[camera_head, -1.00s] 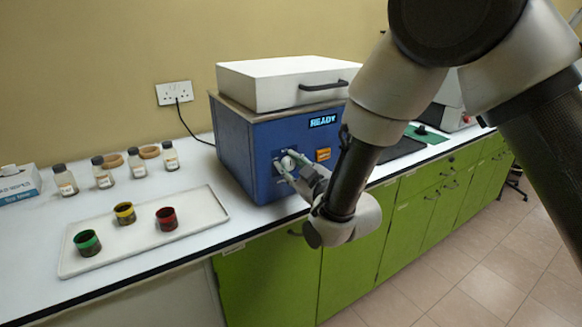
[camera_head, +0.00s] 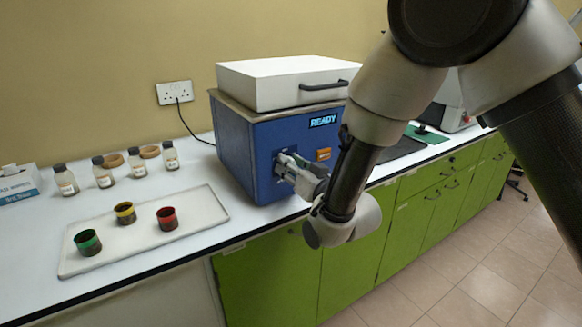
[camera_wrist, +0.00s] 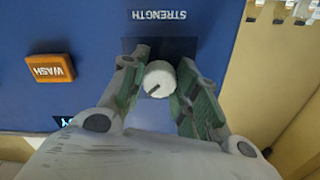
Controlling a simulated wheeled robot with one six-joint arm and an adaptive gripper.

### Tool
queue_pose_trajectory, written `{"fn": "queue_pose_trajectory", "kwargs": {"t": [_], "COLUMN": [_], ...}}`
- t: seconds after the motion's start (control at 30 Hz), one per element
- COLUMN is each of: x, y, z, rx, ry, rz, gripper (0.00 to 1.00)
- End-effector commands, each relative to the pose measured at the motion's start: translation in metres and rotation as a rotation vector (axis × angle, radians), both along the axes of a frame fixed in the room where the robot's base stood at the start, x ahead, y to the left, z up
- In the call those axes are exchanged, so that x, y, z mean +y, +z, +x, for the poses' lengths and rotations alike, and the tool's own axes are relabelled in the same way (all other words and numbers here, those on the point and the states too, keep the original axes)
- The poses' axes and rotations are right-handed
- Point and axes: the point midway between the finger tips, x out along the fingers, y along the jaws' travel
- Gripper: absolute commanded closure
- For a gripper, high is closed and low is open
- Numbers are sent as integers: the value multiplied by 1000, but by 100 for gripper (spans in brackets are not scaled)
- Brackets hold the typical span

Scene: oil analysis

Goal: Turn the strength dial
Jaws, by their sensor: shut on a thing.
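The strength dial (camera_wrist: 158,80) is a round white knob with a dark pointer line, on a dark square plate under the upside-down word STRENGTH in the wrist view. My gripper (camera_wrist: 159,70) has its green-padded fingers on both sides of the dial, shut on it. The dial's pointer line runs aslant. The dial sits on the front of the blue machine (camera_head: 240,150), whose display (camera_head: 323,121) reads READY. In the head view my gripper (camera_head: 283,163) is at the machine's front and hides most of the dial.
An orange WASH button (camera_wrist: 50,68) is beside the dial. A white tray (camera_head: 205,212) with green, yellow and red-rimmed cups is left of the machine. Several small bottles (camera_head: 66,180) stand behind it. The machine has a white lid (camera_head: 265,85) with a black handle.

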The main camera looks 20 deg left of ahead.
Motion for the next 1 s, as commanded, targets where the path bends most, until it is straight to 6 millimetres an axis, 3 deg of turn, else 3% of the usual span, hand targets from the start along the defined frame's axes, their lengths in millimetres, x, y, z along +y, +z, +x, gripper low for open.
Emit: {"fn": "queue_pose_trajectory", "kwargs": {"t": [0.4, 1.0], "x": [0, 0], "y": [0, 0], "z": [0, 0], "rx": [158, 186], "ry": [0, -1], "rz": [135, 157], "gripper": [93, 93]}}
